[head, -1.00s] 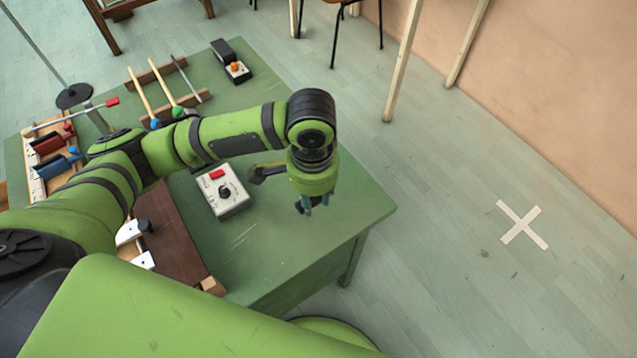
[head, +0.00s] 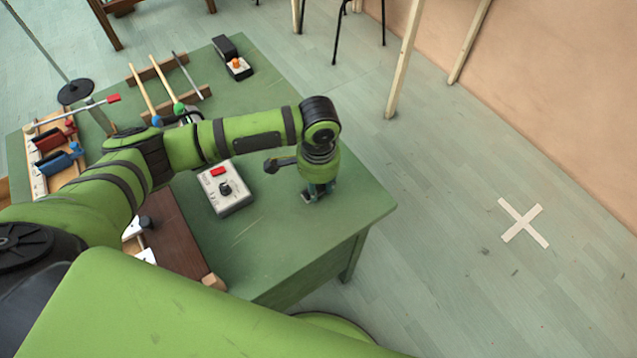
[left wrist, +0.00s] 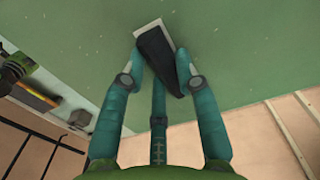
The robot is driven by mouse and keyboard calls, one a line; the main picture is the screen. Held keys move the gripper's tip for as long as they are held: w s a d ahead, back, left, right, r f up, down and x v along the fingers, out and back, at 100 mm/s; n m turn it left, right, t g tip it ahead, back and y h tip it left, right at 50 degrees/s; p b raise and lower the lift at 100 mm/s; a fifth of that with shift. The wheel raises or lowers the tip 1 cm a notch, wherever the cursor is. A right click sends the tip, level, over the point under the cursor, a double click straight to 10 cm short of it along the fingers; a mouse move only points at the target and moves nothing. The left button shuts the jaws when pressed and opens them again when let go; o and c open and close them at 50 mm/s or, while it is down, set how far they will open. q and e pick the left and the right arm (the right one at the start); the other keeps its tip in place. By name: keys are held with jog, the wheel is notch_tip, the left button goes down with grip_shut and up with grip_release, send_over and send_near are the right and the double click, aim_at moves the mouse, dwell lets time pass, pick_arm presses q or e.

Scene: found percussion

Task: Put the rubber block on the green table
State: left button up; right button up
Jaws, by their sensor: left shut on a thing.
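My left gripper (head: 316,193) points down over the right part of the green table (head: 370,205), near its right edge. In the left wrist view, its teal fingers (left wrist: 161,62) are shut on the rubber block (left wrist: 158,70), a dark wedge-like piece with a pale strip showing at its far end. Green tabletop fills the view behind the block. I cannot tell whether the block touches the table. In the head view the block is mostly hidden by the gripper. My right gripper is not in view.
A pale box with a dial and red button (head: 228,190) stands left of the gripper. The table's right corner is clear.

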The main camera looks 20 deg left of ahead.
aim_at(319, 188)
pick_arm(q)
jog(key=shift+f, duration=0.1)
jog(key=o, duration=1.1)
notch_tip(319, 188, up, 12)
